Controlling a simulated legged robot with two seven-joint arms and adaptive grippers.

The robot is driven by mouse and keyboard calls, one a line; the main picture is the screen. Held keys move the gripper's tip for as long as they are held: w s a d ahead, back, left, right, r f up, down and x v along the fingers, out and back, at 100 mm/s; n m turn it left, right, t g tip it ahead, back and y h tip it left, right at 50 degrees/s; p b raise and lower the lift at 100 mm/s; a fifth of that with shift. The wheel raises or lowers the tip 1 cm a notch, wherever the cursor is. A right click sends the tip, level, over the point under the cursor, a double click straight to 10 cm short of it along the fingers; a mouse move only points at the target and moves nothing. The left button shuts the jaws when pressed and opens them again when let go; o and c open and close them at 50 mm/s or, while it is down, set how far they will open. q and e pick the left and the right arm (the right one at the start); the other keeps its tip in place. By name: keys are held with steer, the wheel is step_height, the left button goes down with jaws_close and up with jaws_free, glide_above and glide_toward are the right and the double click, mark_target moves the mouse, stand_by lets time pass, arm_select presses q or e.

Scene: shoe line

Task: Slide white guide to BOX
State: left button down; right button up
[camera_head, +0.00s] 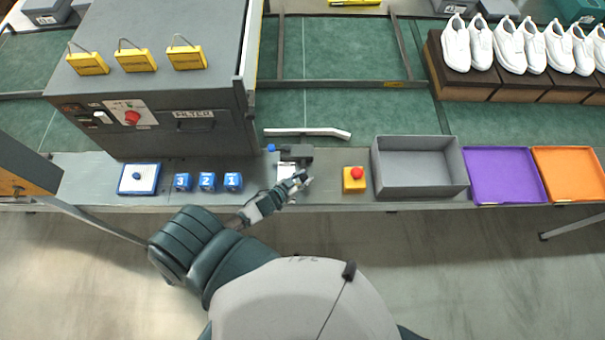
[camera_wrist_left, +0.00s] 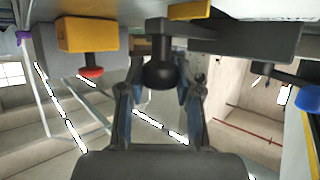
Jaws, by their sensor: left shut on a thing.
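The white guide (camera_head: 307,132) is a thin pale bar with a bent right end, lying over the green belt. Just in front of it is a dark mechanism (camera_head: 297,152) with a blue knob at its left end. My left gripper (camera_head: 296,182) is at the front of this mechanism. In the left wrist view, its two fingers (camera_wrist_left: 159,90) are shut on a black round knob (camera_wrist_left: 159,72) below the mechanism's dark block. The gripper mostly hides this knob in the head view. I cannot read any BOX label. My right gripper is not in view.
A yellow button box with a red button (camera_head: 354,180) stands right of the gripper. Beyond it are a grey bin (camera_head: 420,192), a purple tray (camera_head: 505,176) and an orange tray (camera_head: 570,175). Blue numbered blocks (camera_head: 208,181) sit left. A large grey machine (camera_head: 160,80) stands behind them.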

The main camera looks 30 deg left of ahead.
arm_select(q)
steer(key=c, duration=1)
jaws_free()
steer(key=shift+d+r, duration=0.1)
steer(key=shift+d, duration=0.05)
steer(key=shift+c, duration=0.2)
steer(key=shift+o, duration=1.4)
steer(key=shift+w, duration=0.15)
steer(key=shift+s, duration=0.25)
steer(key=v, duration=1.1)
steer(key=shift+s, duration=0.25)
